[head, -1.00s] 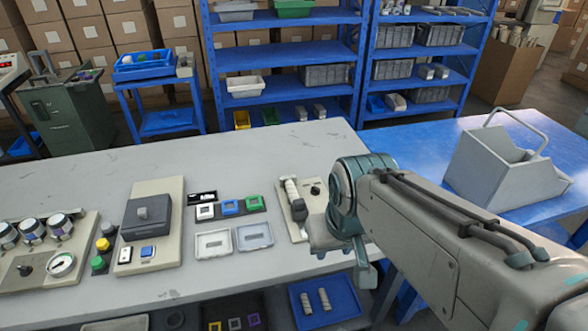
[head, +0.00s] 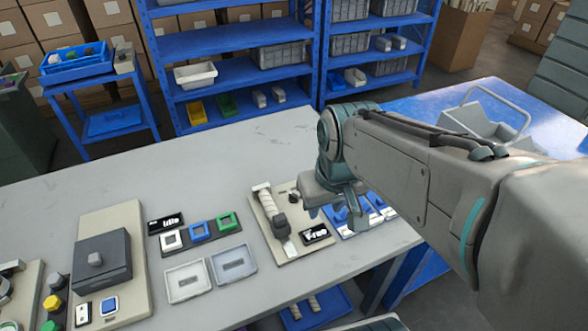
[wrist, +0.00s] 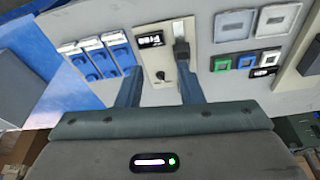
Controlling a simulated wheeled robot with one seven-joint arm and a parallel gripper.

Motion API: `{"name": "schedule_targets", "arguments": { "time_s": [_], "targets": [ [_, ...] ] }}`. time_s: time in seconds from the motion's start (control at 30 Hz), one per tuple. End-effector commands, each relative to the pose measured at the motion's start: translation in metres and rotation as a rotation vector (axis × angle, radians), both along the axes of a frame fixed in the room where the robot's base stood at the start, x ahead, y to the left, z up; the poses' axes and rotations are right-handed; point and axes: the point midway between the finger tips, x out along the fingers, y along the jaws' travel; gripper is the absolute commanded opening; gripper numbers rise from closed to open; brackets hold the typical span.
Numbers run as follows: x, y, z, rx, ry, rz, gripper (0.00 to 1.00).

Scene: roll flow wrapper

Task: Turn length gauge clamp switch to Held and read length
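The length gauge is a beige plate (head: 268,222) on the grey table with a pale roll-like bar and a dark slide along its left side. A small black knob (head: 293,197), which looks like the clamp switch, sits on it and also shows in the wrist view (wrist: 161,76). A black display (head: 316,235) on the plate seems to read "Free"; in the wrist view (wrist: 150,40) its text is too small to read. My gripper (wrist: 160,92) is open and empty, its fingers either side of the knob in the picture; contact cannot be told.
Blue trays (wrist: 101,58) lie close beside the gauge. On its other side are white, blue and green square frames (head: 199,231), two shallow trays (head: 208,272) and a dark box on a beige panel (head: 102,262). The table's back is clear.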

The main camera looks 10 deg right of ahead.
Motion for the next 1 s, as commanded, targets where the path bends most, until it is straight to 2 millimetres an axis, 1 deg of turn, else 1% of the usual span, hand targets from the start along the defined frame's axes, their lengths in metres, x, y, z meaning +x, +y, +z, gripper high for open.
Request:
{"name": "schedule_targets", "arguments": {
  "time_s": [0.03, 0.17, 0.27, 0.4, 0.47, 0.5, 0.6, 0.7, 0.8, 0.9, 1.0],
  "targets": [
    [0.014, 0.001, -0.001, -0.004, 0.016, 0.031, 0.34],
    [0.055, 0.001, -0.003, -0.018, 0.052, 0.128, 0.34],
    [0.087, 0.000, -0.008, -0.030, 0.080, 0.202, 0.34],
    [0.132, -0.001, -0.022, -0.044, 0.119, 0.307, 0.34],
    [0.151, -0.002, -0.030, -0.051, 0.136, 0.354, 0.34],
    [0.164, -0.002, -0.036, -0.055, 0.145, 0.385, 0.34],
    [0.193, -0.002, -0.052, -0.065, 0.171, 0.460, 0.34],
    [0.217, -0.002, -0.069, -0.073, 0.193, 0.525, 0.34],
    [0.235, -0.002, -0.083, -0.079, 0.209, 0.576, 0.34],
    [0.246, -0.001, -0.093, -0.083, 0.220, 0.612, 0.34],
    [0.251, -0.001, -0.099, -0.084, 0.226, 0.629, 0.34]
  ]
}}
